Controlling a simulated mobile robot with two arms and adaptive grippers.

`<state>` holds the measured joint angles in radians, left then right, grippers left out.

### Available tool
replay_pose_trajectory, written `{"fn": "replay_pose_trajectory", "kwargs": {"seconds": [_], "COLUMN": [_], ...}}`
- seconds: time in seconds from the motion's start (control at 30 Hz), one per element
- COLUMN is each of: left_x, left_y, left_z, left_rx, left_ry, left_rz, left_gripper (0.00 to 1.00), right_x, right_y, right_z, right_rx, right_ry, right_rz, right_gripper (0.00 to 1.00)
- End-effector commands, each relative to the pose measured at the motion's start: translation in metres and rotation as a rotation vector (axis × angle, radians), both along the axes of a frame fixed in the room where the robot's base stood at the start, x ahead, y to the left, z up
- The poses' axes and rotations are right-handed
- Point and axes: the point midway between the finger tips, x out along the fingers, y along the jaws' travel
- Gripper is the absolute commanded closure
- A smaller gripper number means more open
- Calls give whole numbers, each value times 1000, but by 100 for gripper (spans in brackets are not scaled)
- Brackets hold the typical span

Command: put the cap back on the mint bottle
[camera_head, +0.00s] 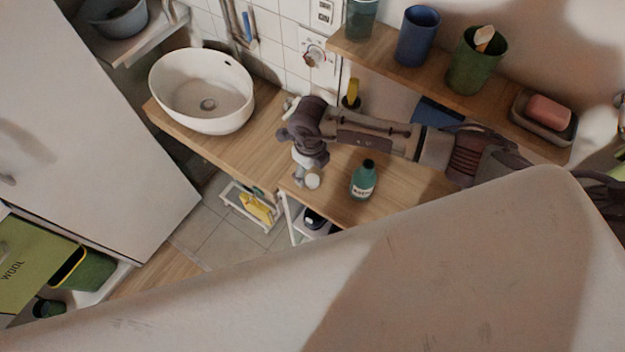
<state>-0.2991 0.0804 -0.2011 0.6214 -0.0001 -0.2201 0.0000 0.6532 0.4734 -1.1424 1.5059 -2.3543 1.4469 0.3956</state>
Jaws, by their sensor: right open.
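A green bottle (363,184) with a pale label and a dark top stands upright on the wooden counter. I take it for the mint bottle, but I cannot tell whether its dark top is a bare neck or a cap. My right gripper (305,176) is over the counter's front left edge, left of the bottle and apart from it, and is open. A small pale round thing (313,181) shows right at its fingertips; I cannot tell whether it is the cap. My left gripper is not in view.
A white basin (203,92) stands on the counter to the left. A wooden shelf (400,62) above holds a blue cup (416,38), a green cup (475,62) and a soap dish (543,118). A large pale surface (450,270) hides the foreground. The counter around the bottle is clear.

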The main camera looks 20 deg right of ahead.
Motion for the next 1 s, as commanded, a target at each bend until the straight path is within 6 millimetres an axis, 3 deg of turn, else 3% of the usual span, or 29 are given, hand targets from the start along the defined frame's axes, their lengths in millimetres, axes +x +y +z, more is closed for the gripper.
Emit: {"fn": "replay_pose_trajectory", "kwargs": {"seconds": [0.03, 0.23, 0.6, 0.63, 0.87, 1.0], "left_x": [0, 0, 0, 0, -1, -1], "left_y": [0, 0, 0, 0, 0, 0], "left_z": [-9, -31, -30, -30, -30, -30], "left_rx": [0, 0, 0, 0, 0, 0], "left_ry": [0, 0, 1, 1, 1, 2], "left_rz": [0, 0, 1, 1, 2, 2], "left_gripper": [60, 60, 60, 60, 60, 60], "right_x": [-1, 0, 0, 0, 0, 0], "right_y": [-2, -5, -5, -5, -5, -5], "right_z": [-13, -43, -43, -43, -43, -43], "right_rx": [-1, 0, 0, 0, 0, 0], "right_ry": [2, 2, 1, 1, 1, 1], "right_rz": [-2, -1, 0, 0, -1, -1], "right_gripper": [31, 31, 31, 33, 70, 70]}}
